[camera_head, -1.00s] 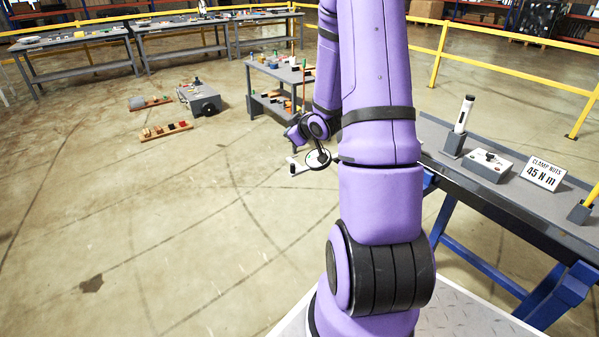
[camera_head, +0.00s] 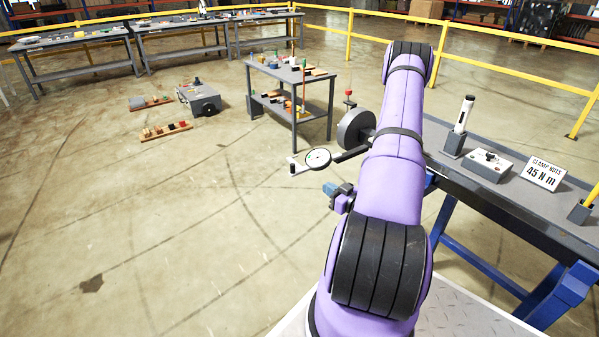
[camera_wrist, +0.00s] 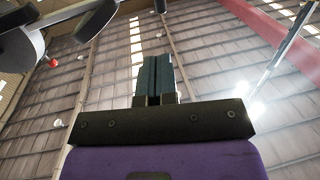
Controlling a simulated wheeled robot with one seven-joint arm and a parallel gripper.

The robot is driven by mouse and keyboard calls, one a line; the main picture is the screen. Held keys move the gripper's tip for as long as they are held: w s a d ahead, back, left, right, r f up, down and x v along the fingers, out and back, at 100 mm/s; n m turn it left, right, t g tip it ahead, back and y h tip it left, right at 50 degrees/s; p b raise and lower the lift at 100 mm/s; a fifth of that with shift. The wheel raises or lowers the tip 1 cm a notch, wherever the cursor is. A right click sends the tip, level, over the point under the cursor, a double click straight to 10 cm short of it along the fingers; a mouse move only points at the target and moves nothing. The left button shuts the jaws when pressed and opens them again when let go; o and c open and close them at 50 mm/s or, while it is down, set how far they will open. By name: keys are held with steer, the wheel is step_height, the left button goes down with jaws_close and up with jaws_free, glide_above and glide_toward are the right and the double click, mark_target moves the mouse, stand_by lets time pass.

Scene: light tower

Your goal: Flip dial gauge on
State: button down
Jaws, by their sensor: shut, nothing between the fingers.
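The dial gauge (camera_head: 317,158) shows in the head view as a small round pale face with a dark rim. It sits at the end of a dark arm (camera_head: 350,154) that runs to a large dark wheel-like part (camera_head: 355,129), partly behind my purple arm. My gripper (camera_head: 329,189) is below and slightly right of the gauge, apart from it in the picture. In the wrist view my gripper's blue-grey fingers (camera_wrist: 153,78) are together with nothing between them, pointing up toward the roof. Dark rounded parts (camera_wrist: 95,20) fill the upper left there; I cannot tell which is the gauge.
A grey bench (camera_head: 455,167) with a white-faced box (camera_head: 490,165), a pen-like tool in a holder (camera_head: 463,122) and a "CLAMP NUTS 45 N m" sign (camera_head: 543,174) stands right. A grey table (camera_head: 318,92) stands behind the gauge. Open floor lies left.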

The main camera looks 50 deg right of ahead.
mark_target(299, 171)
steer(key=w, duration=0.9)
steer(key=w+d, duration=0.1)
steer(key=w, duration=0.4)
steer(key=shift+w, duration=0.15)
